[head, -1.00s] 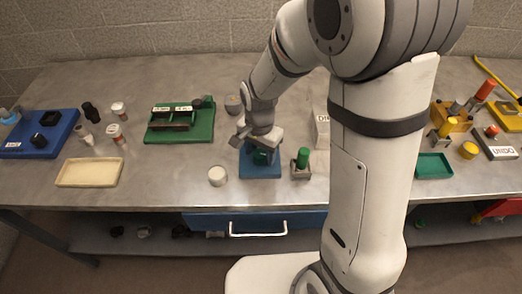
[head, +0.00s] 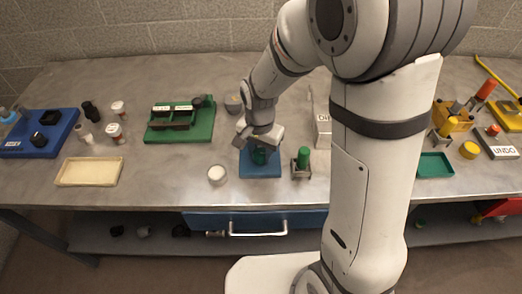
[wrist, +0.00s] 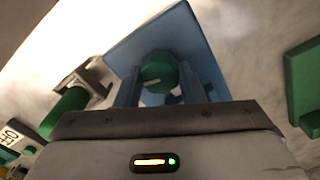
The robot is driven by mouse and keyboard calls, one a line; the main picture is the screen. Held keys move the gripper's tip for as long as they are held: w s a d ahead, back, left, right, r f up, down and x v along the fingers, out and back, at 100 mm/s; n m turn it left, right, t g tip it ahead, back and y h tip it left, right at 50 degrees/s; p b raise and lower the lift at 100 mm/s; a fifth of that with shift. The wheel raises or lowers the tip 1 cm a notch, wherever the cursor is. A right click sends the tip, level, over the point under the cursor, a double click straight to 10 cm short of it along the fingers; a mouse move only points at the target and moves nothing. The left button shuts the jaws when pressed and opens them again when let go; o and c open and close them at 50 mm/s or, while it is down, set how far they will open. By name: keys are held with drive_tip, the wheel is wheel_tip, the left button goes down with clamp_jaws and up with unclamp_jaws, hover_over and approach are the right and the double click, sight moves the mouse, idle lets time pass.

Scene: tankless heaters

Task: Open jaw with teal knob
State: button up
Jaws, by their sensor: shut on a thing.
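The teal knob (head: 259,156) sits on a blue base plate (head: 262,171) near the front middle of the bench. In the wrist view the faceted knob (wrist: 158,70) with a pale mark on its face lies between my two fingers, over the blue plate (wrist: 190,35). My gripper (head: 260,150) reaches down from above and is shut on the knob. The gripper hides much of the knob and plate in the head view, so I cannot see the state of the jaw.
A green cylinder in a grey bracket (head: 302,162) stands close right of the plate. A round white piece (head: 217,174) is to its left. A green tray with parts (head: 180,134) is behind left. A cream tray (head: 90,172) lies farther left. Bare bench lies between them.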

drive_tip(key=n+b, duration=0.1)
drive_tip(key=n, duration=0.4)
drive_tip(key=n+b, duration=0.1)
drive_tip(key=n, duration=0.3)
drive_tip(key=shift+n, duration=0.3)
drive_tip(key=n+b, duration=0.1)
drive_tip(key=n, duration=0.4)
drive_tip(key=shift+n+b, duration=0.5)
drive_tip(key=shift+n, duration=2)
